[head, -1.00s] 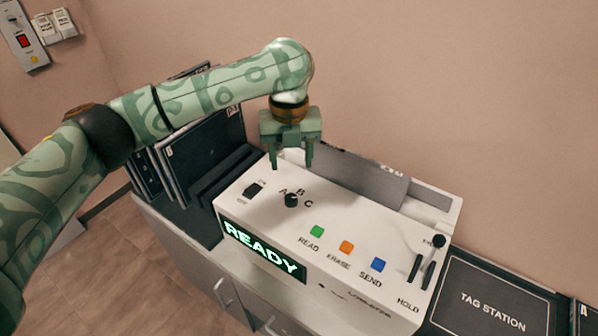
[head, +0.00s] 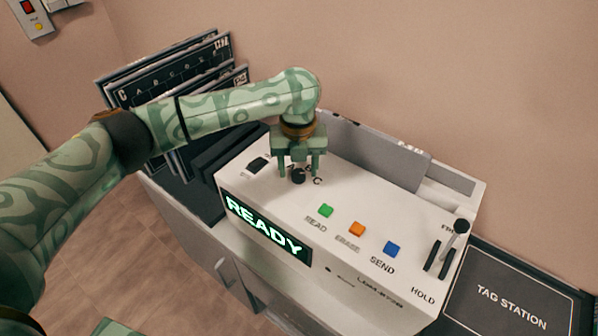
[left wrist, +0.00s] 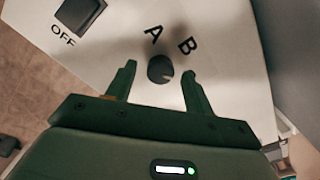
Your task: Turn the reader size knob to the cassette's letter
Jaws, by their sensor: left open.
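The reader (head: 300,205) is a white console with a lit "READY" display (head: 266,232). Its black size knob (head: 299,177) sits on the sloped top with letters around it. In the left wrist view the round knob (left wrist: 160,69) lies between my open fingertips, near the letters A and B, with a gap on each side. The C is hidden there but shows in the head view. My left gripper (head: 298,172) is open and points down over the knob; it also shows in the left wrist view (left wrist: 160,75). Several dark cassettes (head: 165,85) stand in a rack at left; which letter counts is unclear.
A black switch (head: 258,165) is left of the knob. Green (head: 326,210), orange (head: 357,229) and blue (head: 391,249) buttons lie to its right, then a lever (head: 455,235). A dark "TAG STATION" mat (head: 508,300) lies at the right.

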